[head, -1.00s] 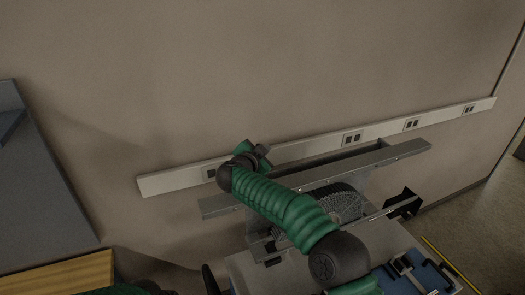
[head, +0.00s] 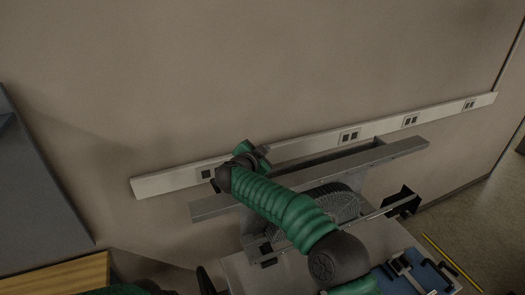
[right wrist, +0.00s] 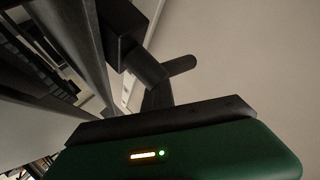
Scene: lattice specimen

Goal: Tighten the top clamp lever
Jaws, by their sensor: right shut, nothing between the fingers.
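My right arm reaches across the machine's long grey beam (head: 370,158) in the head view. My right gripper (head: 258,153) is at the beam's far left side, near the wall, and is shut with nothing held. In the right wrist view, a dark block (right wrist: 119,30) sits against the beam. A dark rounded bar (right wrist: 143,66), apparently the top clamp lever, sticks out from it, just ahead of my gripper's housing. Whether my fingers touch the bar is unclear. In the head view my arm and gripper hide the lever. My left gripper does not show.
A pale outlet rail (head: 300,148) runs along the wall close behind the beam. A ribbed round part (head: 335,203) sits under the beam. A blue case (head: 418,275) is at lower right and a wooden surface (head: 55,277) at lower left.

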